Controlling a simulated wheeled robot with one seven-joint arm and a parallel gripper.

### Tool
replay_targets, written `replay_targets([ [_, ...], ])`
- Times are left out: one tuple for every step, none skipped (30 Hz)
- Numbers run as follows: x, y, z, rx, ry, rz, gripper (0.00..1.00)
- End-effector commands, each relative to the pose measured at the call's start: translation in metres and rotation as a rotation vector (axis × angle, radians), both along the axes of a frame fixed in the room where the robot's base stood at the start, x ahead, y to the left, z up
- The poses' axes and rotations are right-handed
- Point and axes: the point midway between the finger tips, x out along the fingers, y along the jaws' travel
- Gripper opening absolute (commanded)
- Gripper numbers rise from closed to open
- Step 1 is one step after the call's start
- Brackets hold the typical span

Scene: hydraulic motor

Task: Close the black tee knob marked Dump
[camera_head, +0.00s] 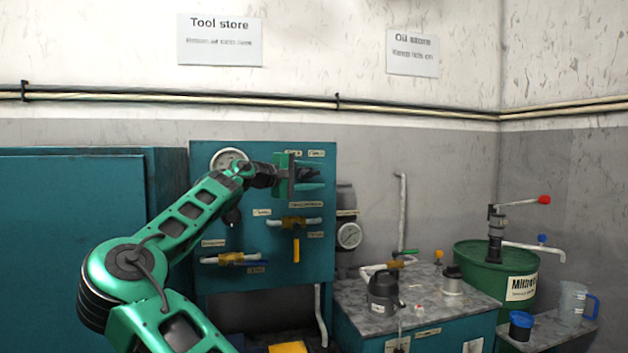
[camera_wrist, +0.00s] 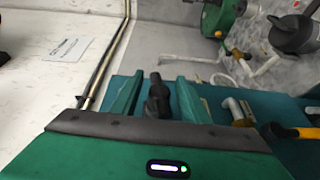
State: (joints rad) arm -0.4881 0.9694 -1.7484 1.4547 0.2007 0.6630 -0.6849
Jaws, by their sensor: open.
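My gripper (camera_head: 306,174) is at the upper right of the teal valve panel (camera_head: 262,275), its green fingers apart. In the wrist view my gripper (camera_wrist: 157,92) shows a finger on each side of a black knob (camera_wrist: 155,92), which looks like a tee knob. I cannot tell whether the fingers touch it. In the head view my gripper hides that knob. Another black knob (camera_head: 232,216) is lower left on the panel, partly behind my arm. The small panel labels are too blurred to read, so I cannot tell which says Dump.
Brass valves (camera_head: 237,258) with pipe ends and a yellow lever (camera_head: 296,250) stick out of the panel below my gripper. A round gauge (camera_head: 229,160) is at the panel's upper left. A grey-topped bench (camera_head: 440,312) with a dark can and a green drum (camera_head: 480,262) are to the right.

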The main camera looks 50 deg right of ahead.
Motion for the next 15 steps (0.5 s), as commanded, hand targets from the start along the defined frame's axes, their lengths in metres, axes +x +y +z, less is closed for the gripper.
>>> replay_targets([
  [-0.0012, -0.0053, -0.0001, 0.0, 0.0, -0.001, 0.41],
  [-0.0014, -0.0075, -0.0003, 0.0, 0.0, 0.0, 0.41],
  [-0.0018, -0.0098, -0.0005, 0.001, 0.001, 0.0, 0.41],
  [-0.002, -0.0111, -0.0007, 0.001, 0.001, 0.0, 0.41],
  [-0.0021, -0.0121, -0.0007, 0.001, 0.001, 0.0, 0.41],
  [-0.0023, -0.013, -0.0009, 0.001, 0.001, 0.0, 0.41],
  [-0.0022, -0.0133, -0.001, 0.001, 0.001, 0.0, 0.41],
  [-0.0023, -0.0135, -0.001, 0.001, 0.001, 0.0, 0.41],
  [-0.0023, -0.0136, -0.001, 0.001, 0.001, 0.0, 0.41],
  [-0.0022, -0.0136, -0.001, 0.001, 0.001, 0.0, 0.41],
  [-0.0022, -0.0135, -0.001, 0.001, 0.001, 0.0, 0.41],
  [-0.0023, -0.0135, -0.001, 0.001, 0.001, 0.0, 0.41],
  [-0.0023, -0.0135, -0.001, 0.001, 0.001, 0.0, 0.41],
  [-0.0022, -0.0134, -0.001, 0.001, 0.001, 0.0, 0.41],
  [-0.0022, -0.0134, -0.001, 0.001, 0.001, 0.0, 0.32],
])
